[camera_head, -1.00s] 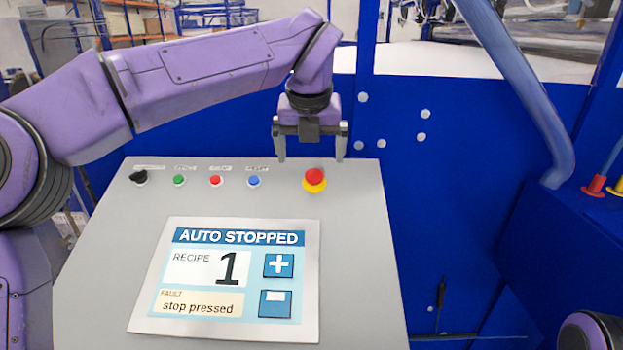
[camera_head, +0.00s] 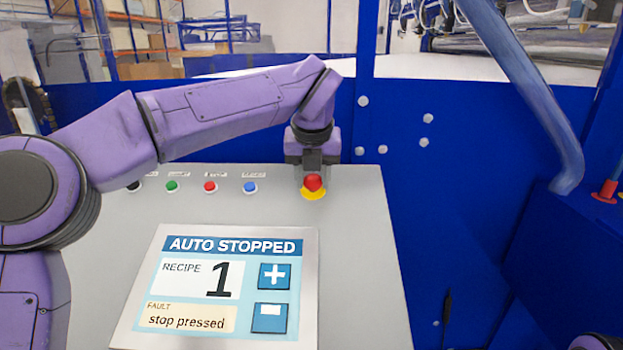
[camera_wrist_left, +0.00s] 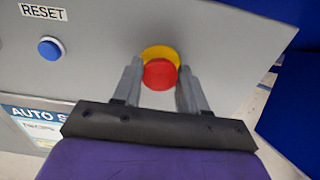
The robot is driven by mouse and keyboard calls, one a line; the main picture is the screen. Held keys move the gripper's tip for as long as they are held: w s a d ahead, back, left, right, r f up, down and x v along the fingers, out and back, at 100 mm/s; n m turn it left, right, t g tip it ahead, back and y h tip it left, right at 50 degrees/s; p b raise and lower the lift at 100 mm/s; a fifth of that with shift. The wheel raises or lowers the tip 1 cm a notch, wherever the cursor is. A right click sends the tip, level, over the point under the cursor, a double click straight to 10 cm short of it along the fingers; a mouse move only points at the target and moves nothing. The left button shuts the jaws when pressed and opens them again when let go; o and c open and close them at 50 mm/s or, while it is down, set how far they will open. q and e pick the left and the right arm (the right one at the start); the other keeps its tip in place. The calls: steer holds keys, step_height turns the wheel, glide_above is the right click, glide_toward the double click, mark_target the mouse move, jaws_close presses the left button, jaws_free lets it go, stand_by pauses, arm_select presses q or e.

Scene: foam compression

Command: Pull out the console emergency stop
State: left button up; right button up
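The emergency stop (camera_head: 313,183), a red mushroom cap on a yellow base, sits at the top right of the grey console (camera_head: 358,260). The cap also shows in the left wrist view (camera_wrist_left: 160,75). My left gripper (camera_head: 312,176) reaches down to it from behind. In the left wrist view its two grey fingers stand one on each side of the red cap, close in against it, and look shut on it. Any thin gap at the sides is hard to tell. The console screen (camera_head: 216,290) reads "AUTO STOPPED" and "stop pressed". My right gripper is not in view.
A row of small controls runs left of the stop: black knob (camera_head: 134,186), green button (camera_head: 171,187), red button (camera_head: 210,187), blue reset button (camera_head: 249,188). A blue wall (camera_head: 400,210) stands behind, with a slanted blue pipe (camera_head: 530,90) at right.

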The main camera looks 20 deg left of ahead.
arm_select(q)
steer(key=shift+s+r, duration=0.1)
steer(key=shift+r, duration=0.2)
stand_by(0.4)
steer(key=o, duration=1.8)
steer(key=shift+s+d, duration=0.1)
steer(key=shift+s, duration=0.1)
steer(key=shift+c, duration=0.2)
steer(key=shift+w, duration=0.1)
steer(key=shift+r, duration=0.1)
steer(key=p+v, duration=0.4)
steer(key=v, duration=0.2)
steer(key=shift+s+r, duration=0.25)
steer(key=shift+r, duration=0.1)
